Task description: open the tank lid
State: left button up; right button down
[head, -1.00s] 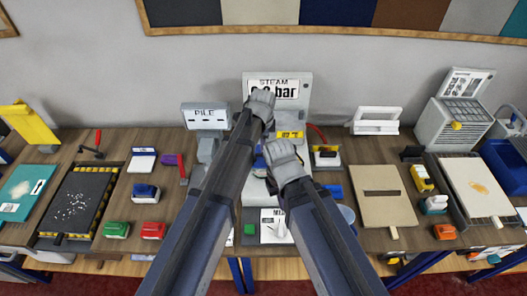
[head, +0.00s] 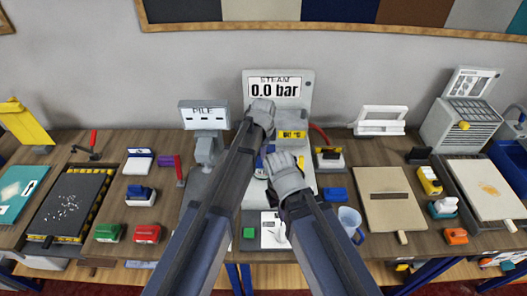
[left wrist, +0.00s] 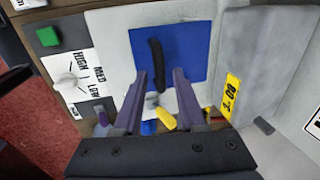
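The lid is a blue square panel (left wrist: 195,42) with a dark bar handle (left wrist: 157,62), set in a pale grey top in the left wrist view. My left gripper (left wrist: 160,75) is open; its two purple-grey fingers point at the lid, either side of the handle's near end. I cannot tell whether they touch it. In the head view my left gripper (head: 262,110) is in front of the steam unit (head: 306,85), whose display reads 0.0 bar. My right gripper (head: 287,172) is lower and to the right, its fingers hidden. The arms hide most of the lid there.
A HIGH/MED/LOW dial (left wrist: 68,83) and a green button (left wrist: 47,36) are beside the lid. A grey upright with a yellow label (left wrist: 231,95) stands at its other side. A blue mug (head: 350,222) and a tan board (head: 385,212) are to the right.

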pick_arm(q)
grip_shut()
dwell(1.2)
